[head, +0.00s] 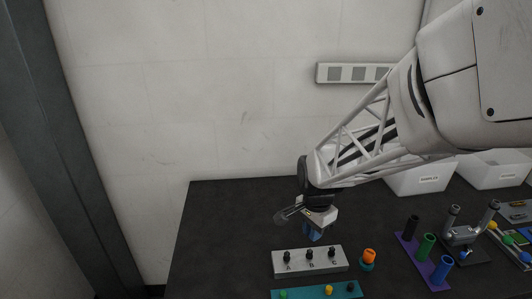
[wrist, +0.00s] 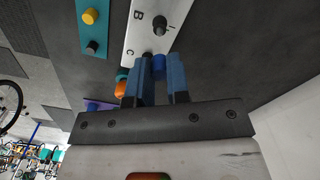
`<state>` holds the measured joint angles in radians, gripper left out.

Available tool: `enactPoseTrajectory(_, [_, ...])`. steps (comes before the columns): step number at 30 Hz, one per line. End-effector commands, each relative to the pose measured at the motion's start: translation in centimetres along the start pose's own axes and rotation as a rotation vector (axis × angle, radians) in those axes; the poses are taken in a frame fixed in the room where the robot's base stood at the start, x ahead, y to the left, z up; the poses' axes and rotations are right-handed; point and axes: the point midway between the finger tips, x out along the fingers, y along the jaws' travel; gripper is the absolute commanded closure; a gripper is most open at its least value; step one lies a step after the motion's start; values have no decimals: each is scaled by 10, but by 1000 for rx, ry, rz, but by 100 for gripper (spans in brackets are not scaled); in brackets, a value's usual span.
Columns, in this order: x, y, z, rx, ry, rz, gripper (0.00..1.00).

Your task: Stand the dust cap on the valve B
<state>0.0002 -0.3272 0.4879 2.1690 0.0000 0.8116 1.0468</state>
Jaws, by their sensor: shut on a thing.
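A light grey block (head: 280,269) carries three dark upright valves marked A, B and C. Valve B (head: 309,255) is the middle one and looks bare in the head view; it also shows in the wrist view (wrist: 160,23). My gripper (head: 313,236) points down above and behind the block. In the wrist view its blue fingers (wrist: 161,70) are shut on a small blue dust cap (wrist: 158,66). The fingers partly hide the cap and the block's C end. In the head view I cannot tell the cap from the blue fingers.
A teal strip (head: 305,294) with green, yellow and black caps lies in front of the block. An orange piece on a teal base (head: 368,257) stands at its right. A purple plate (head: 408,248) with several cylinders and white bins (head: 420,181) are farther right. The table's left is clear.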

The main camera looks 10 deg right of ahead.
Motion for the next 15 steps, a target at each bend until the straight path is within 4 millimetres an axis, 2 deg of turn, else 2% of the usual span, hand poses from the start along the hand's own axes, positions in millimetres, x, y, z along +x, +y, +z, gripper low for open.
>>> enactPoseTrajectory(8, [3, 0, 0, 0, 0, 1, 100])
enactPoseTrajectory(15, [14, 0, 0, 0, -1, 2, 100])
